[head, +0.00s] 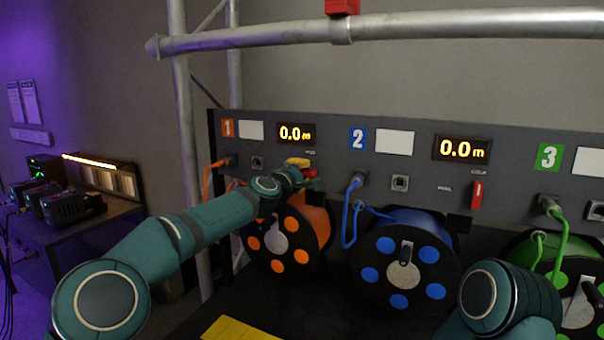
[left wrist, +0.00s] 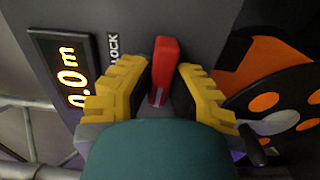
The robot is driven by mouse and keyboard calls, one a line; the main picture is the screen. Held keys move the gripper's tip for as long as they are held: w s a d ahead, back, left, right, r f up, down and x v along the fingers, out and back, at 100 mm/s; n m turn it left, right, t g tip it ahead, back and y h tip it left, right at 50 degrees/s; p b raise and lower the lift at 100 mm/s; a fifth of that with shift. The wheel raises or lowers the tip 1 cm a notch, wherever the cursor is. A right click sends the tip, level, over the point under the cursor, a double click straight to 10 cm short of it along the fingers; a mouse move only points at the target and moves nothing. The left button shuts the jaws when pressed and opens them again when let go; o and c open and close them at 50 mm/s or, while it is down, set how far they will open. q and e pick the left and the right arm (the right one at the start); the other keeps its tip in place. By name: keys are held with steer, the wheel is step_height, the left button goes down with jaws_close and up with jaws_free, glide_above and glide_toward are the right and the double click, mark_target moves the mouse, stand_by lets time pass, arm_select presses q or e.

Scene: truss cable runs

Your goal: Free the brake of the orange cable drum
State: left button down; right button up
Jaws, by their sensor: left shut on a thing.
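The orange cable drum (head: 318,222) hangs under the panel section marked 1. It also shows at the right of the left wrist view (left wrist: 262,58). Its red brake lever (head: 310,173) sits on the panel above it, partly hidden by my left gripper (head: 298,163). In the left wrist view, the red lever (left wrist: 165,65) stands between the yellow fingers of my left gripper (left wrist: 162,88), which is shut on it. Lettering ending in "OCK" is beside the lever. My right gripper is not in view.
The panel (head: 330,150) also carries a blue drum (head: 428,220) with its upright red lever (head: 477,195), and a green drum (head: 518,250). A metal truss tube (head: 440,27) crosses above. A yellow object (head: 240,330) lies at the bottom. The orange section's display (head: 296,134) reads 0.0 m.

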arm_select(q)
steer(key=shift+r, duration=0.15)
stand_by(0.3)
steer(key=c, duration=0.9)
jaws_free()
steer(key=shift+s+a+f, duration=0.2)
steer(key=shift+s+a, duration=0.1)
steer(key=v, duration=1.1)
steer(key=shift+s+d, duration=0.1)
steer(key=shift+s, duration=0.05)
